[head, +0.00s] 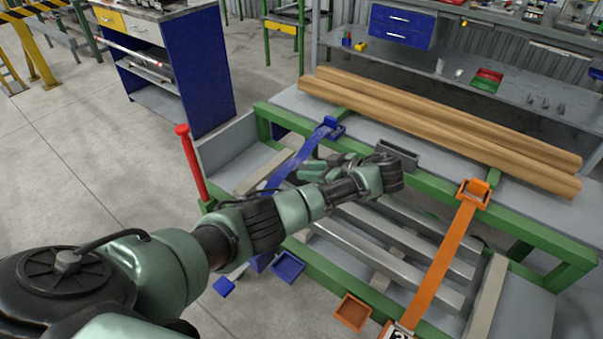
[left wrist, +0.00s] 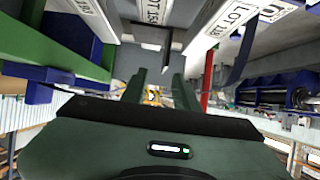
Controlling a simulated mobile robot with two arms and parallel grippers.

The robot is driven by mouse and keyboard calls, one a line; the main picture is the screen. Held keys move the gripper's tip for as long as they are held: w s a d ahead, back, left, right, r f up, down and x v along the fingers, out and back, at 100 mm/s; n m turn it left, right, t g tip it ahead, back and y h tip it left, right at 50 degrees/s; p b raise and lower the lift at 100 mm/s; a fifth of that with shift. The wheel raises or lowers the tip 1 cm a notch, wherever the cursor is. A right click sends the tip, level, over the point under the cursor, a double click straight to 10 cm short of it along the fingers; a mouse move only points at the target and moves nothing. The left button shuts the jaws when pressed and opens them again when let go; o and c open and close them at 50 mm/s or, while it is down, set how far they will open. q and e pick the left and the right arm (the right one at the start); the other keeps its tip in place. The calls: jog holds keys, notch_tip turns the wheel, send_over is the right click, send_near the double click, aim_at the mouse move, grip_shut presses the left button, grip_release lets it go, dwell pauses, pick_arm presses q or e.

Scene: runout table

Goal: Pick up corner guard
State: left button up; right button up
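A dark grey angled piece (head: 398,154) that looks like the corner guard lies on the table just beyond my left wrist; the wrist partly covers it. I cannot pick it out in the left wrist view. My left gripper (head: 312,170) reaches over the table with its green fingers pointing left in the head view, beside the blue strap (head: 292,165). In the left wrist view its two fingers (left wrist: 160,82) stand apart with nothing held between them. An orange strap (head: 445,255) crosses the grey bars on the right. My right gripper is not in view.
Grey bars (head: 385,238) lie within the green table frame (head: 525,232). Brown tubes (head: 440,122) lie along the back. A red post (head: 190,163) stands at the left corner. Floor at left is clear.

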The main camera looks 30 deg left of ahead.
aim_at(293, 172)
pick_arm(q)
jog(key=a, duration=0.1)
jog(key=a+f, duration=0.1)
jog(key=a, duration=0.1)
jog(key=shift+s+a+f+p, duration=0.1)
jog(key=shift+s+f+p, duration=0.05)
jog(key=shift+s+p, duration=0.2)
jog(key=shift+x, duration=1.15)
jog(key=shift+w+a+f, duration=0.15)
jog(key=shift+w+f, duration=0.05)
jog(key=shift+f, duration=0.1)
grip_shut()
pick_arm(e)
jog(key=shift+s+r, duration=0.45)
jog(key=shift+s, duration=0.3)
